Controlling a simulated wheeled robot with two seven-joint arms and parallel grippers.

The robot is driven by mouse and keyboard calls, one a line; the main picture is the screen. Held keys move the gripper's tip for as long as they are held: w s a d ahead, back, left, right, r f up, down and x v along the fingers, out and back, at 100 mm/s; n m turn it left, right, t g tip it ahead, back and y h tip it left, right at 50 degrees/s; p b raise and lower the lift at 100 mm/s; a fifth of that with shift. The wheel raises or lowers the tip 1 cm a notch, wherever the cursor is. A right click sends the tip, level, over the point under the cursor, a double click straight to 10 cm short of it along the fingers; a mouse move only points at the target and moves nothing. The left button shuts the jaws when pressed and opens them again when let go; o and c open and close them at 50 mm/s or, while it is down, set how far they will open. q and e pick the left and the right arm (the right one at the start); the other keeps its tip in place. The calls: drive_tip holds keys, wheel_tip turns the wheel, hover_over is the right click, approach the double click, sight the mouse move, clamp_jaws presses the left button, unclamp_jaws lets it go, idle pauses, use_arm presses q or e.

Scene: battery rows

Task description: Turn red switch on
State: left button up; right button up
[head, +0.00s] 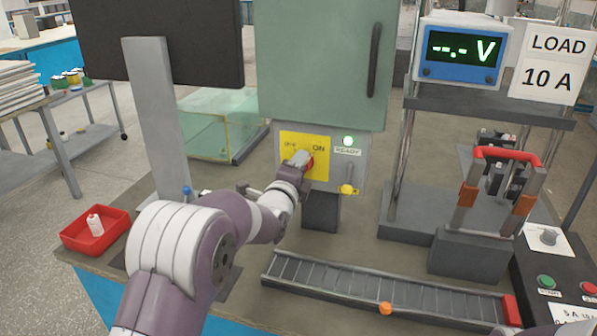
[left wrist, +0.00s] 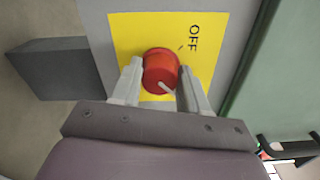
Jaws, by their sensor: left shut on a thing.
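The red switch (head: 311,164) is a round knob on a yellow plate (head: 319,170) marked OFF and ON, below the green cabinet. In the left wrist view the red knob (left wrist: 160,66) sits between the two fingers of my left gripper (left wrist: 160,85), which is shut on it. A short white line shows on the knob's near side, and the OFF label is visible on the yellow plate. In the head view my left gripper (head: 302,159) hides most of the switch and part of the lettering. My right gripper is not in view.
A READY lamp (head: 348,141) glows beside the yellow plate, above a yellow-tipped lever (head: 347,188). The voltmeter (head: 461,50) reads "--.- V". A slotted rail (head: 390,297) lies in front. A red tray (head: 95,229) holds a small white bottle at left.

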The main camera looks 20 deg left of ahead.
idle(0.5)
use_arm(q)
drive_tip(key=o, duration=1.1)
drive_tip(key=shift+c, duration=0.2)
drive_tip(key=shift+s, duration=0.1)
drive_tip(key=s, duration=1.2)
drive_tip(key=shift+s+a, duration=0.2)
drive_tip(key=shift+s, duration=0.05)
